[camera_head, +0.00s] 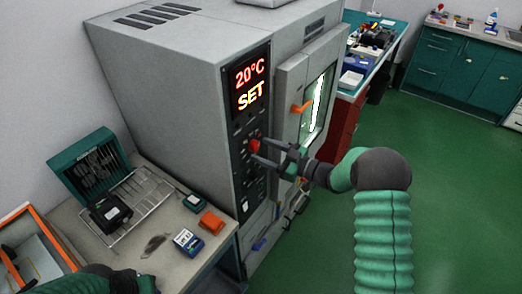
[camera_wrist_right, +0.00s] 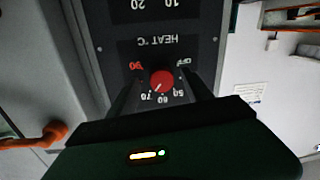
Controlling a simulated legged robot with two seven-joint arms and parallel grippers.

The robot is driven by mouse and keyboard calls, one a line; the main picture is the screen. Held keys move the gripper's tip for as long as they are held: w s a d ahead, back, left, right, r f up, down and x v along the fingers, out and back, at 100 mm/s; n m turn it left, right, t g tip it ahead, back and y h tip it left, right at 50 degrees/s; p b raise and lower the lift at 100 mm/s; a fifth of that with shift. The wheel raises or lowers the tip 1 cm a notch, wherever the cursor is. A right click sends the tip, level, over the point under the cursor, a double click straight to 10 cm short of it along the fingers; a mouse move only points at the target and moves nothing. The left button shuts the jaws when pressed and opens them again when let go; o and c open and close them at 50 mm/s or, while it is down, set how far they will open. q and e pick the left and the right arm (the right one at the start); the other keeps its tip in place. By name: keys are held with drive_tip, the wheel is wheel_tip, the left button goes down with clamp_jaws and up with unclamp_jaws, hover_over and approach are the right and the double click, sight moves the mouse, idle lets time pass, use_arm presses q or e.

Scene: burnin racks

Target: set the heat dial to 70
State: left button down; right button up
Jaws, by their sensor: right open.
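The red heat dial (camera_head: 254,146) is on the dark control panel (camera_head: 247,120) of the grey oven, below a display (camera_head: 250,84) that reads 20°C SET. In the right wrist view the dial (camera_wrist_right: 161,80) appears upside down, with OFF, 50, 60, 70 and a red 90 around it. Its pale mark points to the lower left, near 70; the exact setting is hard to read. My right gripper (camera_head: 260,149) is open, with one finger on each side of the dial. Contact cannot be told. My left gripper is not in view; part of my left arm shows at the bottom left.
The oven door with an orange handle (camera_head: 302,106) is right of the panel. A bench (camera_head: 165,254) at the left bears a green case, a wire rack and small devices. Green floor (camera_head: 450,170) is open at the right.

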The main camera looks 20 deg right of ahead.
drive_tip(key=b+v, duration=0.2)
drive_tip(key=v, duration=1.3)
drive_tip(key=shift+d+f, duration=0.15)
drive_tip(key=shift+f, duration=0.1)
drive_tip(key=w+m+t+h, duration=0.1)
drive_tip(key=w+m+h, duration=0.3)
drive_tip(key=w+h, duration=0.3)
drive_tip(key=s+a+f+m+g+h, duration=0.1)
drive_tip(key=s+a+f+m+g, duration=0.1)
drive_tip(key=s, duration=0.7)
drive_tip(key=s+a+f+m+g+h, duration=0.2)
drive_tip(key=s+a+f+g, duration=0.3)
drive_tip(key=s, duration=0.3)
drive_tip(key=s+a+f+m+g+h, duration=0.1)
drive_tip(key=s+a+f+m+g, duration=0.1)
drive_tip(key=s, duration=0.7)
drive_tip(key=shift+s+a+f+g+h, duration=0.35)
drive_tip(key=shift+a+f+g, duration=0.3)
drive_tip(key=shift+a+g, duration=0.45)
